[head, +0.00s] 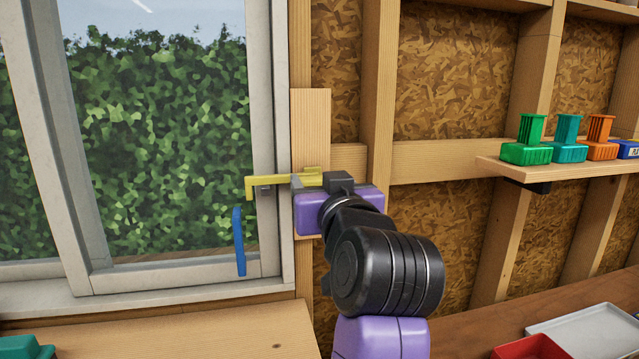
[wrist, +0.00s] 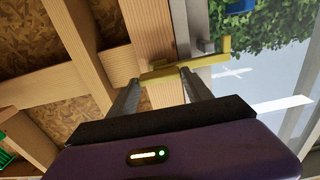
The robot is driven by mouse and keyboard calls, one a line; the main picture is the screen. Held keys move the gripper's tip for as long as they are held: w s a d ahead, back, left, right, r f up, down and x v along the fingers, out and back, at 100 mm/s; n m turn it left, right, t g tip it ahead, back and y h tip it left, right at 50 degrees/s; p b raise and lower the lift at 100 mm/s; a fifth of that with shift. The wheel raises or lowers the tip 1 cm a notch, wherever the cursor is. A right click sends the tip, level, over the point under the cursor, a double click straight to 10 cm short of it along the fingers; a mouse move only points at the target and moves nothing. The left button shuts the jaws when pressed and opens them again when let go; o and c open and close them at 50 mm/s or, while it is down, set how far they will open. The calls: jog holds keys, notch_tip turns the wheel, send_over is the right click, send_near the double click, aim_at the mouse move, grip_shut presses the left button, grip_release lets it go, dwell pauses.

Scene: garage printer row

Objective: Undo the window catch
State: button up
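The window catch is a yellow bar (head: 268,182) lying level across the edge of the window sash and the wooden post to its right. Its left end turns down over the sash. In the wrist view the yellow catch (wrist: 212,61) crosses just beyond my fingertips. My gripper (head: 303,182) is at the catch's right part, and its body hides some of that end. In the wrist view the two fingers of my gripper (wrist: 160,76) stand apart, with part of the bar showing between their tips. I cannot tell whether they touch it.
A blue handle (head: 238,242) is upright on the window sash (head: 262,130), below the catch. A wall shelf (head: 567,168) with several coloured items is at right. A wooden bench (head: 190,335) lies below the window. A red tray (head: 527,348) and a grey tray (head: 590,328) are at lower right.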

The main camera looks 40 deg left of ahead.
grip_shut()
jog(key=shift+m, duration=0.4)
jog(key=m+p, duration=0.2)
jog(key=m, duration=0.1)
jog(key=shift+w+r+m, duration=0.1)
jog(key=shift+m, duration=0.2)
jog(key=m+p, duration=0.2)
jog(key=m, duration=0.2)
jog(key=shift+d+m, duration=0.1)
jog(key=shift+m, duration=0.2)
jog(key=m+p, duration=0.2)
jog(key=m, duration=0.2)
jog(key=shift+p, duration=0.3)
jog(key=shift+w+d+f+m+p, duration=0.15)
jog(key=shift+m+p, duration=0.4)
jog(key=shift+m, duration=0.7)
jog(key=shift+s+a+f+m+p, duration=0.15)
jog(key=shift+m+p, duration=0.35)
jog(key=shift+m, duration=0.75)
jog(key=shift+w+d, duration=0.1)
jog(key=shift+w, duration=0.05)
jog(key=o, duration=0.7)
grip_release()
